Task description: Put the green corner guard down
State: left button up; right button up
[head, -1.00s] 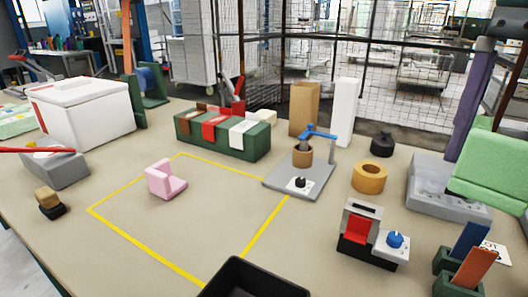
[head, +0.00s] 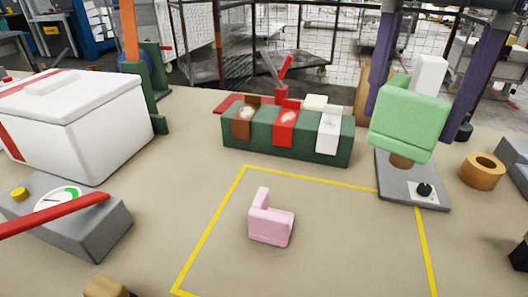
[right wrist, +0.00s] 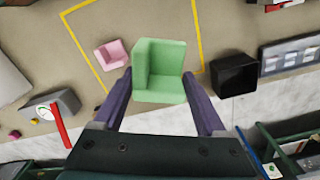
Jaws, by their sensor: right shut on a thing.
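The right wrist view shows the guard (right wrist: 160,68) between the fingertips (right wrist: 160,82). A pink corner guard (head: 270,220) rests on the table inside the yellow taped outline (head: 207,230). It also shows in the wrist view (right wrist: 111,54). My left gripper is not in view.
A green block with brown, red and white pieces (head: 305,142) stands behind the outline. A white lidded box (head: 85,130) and a grey dial device (head: 75,222) are at left. An orange ring (head: 482,170) is at right. Table inside the outline is clear around the pink guard.

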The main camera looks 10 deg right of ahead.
jog(key=f+b, duration=0.1)
jog(key=f, duration=1.3)
jog(key=shift+s+d+f+b, duration=0.15)
jog(key=shift+s+f+b, duration=0.05)
jog(key=shift+b, duration=0.15)
jog(key=shift+f+b, duration=0.35)
jog(key=shift+f, duration=1.95)
jog(key=shift+f, duration=0.15)
jog(key=o, duration=1.2)
jog(key=shift+o, duration=0.2)
notch_tip(320, 180, up, 12)
jog(key=p, duration=0.1)
jog(key=shift+r+p, duration=0.2)
jog(key=shift+p, duration=0.1)
